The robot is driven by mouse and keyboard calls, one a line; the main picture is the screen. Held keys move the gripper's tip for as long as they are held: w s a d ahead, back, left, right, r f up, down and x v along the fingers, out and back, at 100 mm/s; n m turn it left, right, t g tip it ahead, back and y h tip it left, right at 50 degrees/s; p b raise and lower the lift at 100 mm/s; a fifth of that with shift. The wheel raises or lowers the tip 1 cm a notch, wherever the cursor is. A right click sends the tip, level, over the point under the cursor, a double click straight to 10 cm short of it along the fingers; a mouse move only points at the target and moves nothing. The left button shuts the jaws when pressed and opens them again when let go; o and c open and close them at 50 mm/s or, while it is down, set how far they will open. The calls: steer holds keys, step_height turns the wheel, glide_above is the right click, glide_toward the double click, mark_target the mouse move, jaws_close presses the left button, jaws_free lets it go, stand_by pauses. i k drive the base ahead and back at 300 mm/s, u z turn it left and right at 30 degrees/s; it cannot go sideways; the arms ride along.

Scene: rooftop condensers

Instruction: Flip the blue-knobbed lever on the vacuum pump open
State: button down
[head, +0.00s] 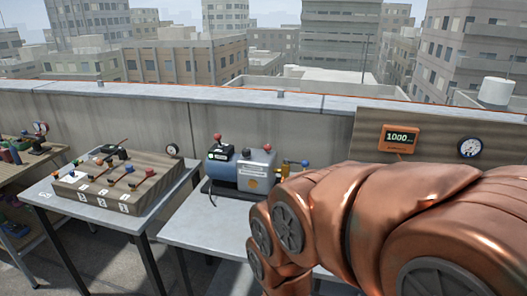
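The vacuum pump (226,170), blue and grey, stands on a grey metal table in the middle of the head view. A lever with a blue knob (305,162) sticks out at the pump's right side, beside a small yellow-orange fitting (285,168). The lever's lower part is too small to read clearly. Two red knobs stand on top of the pump. My copper-coloured arm fills the lower right and comes close to the pump's right side in the picture. My gripper is not visible.
A wooden manifold board (118,182) with several coloured-knob levers and a gauge sits on the left table (60,203). An orange display (398,138) reading 1000 and a round gauge (470,147) are on a panel at right. A parapet wall (310,120) runs behind.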

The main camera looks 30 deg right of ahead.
mark_target(305, 164)
steer(key=u, duration=0.1)
steer(key=i, duration=0.85)
steer(key=z, duration=0.2)
